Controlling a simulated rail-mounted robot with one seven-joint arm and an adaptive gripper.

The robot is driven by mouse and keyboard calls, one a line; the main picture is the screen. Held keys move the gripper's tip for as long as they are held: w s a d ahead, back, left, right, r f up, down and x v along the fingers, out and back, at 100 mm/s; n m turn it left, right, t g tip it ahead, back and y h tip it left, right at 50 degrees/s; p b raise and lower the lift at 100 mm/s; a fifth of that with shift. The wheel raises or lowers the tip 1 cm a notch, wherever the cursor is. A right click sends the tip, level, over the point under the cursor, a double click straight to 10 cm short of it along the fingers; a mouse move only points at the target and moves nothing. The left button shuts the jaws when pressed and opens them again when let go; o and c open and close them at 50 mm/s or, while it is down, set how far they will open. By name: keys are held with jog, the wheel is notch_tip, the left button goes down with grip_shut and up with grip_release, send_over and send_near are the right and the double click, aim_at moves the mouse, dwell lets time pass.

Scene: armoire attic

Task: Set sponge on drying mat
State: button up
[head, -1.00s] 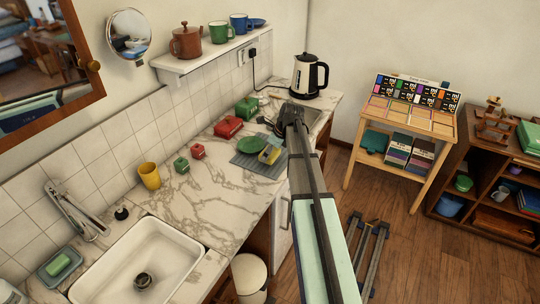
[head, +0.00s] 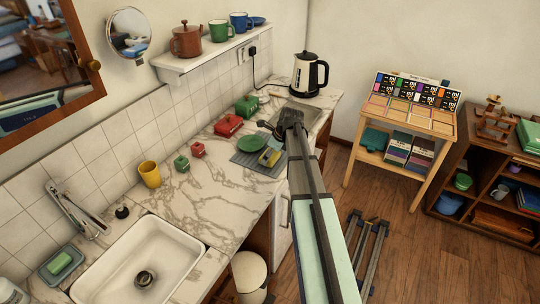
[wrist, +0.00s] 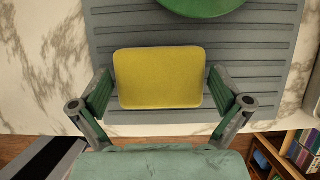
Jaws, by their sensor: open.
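The yellow sponge (head: 270,157) lies on the grey ribbed drying mat (head: 245,159), near its front edge, beside a round green dish (head: 258,145). In the wrist view the sponge (wrist: 158,78) shows flat against the mat (wrist: 270,50), with the green dish (wrist: 205,5) partly cut off at the top. My gripper (wrist: 160,92) is open. Its two fingers stand to the left and right of the sponge in the wrist view, with a gap on each side.
A red container (head: 228,125) and a green one (head: 247,106) stand behind the mat. A kettle (head: 309,74) is at the far counter end. The white sink (head: 140,262) is at the near left. Marble counter (head: 205,200) between sink and mat is mostly bare.

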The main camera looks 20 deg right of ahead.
jog(key=b+v, duration=0.2)
jog(key=v, duration=1)
jog(key=shift+r, duration=0.2)
jog(key=shift+w, duration=0.1)
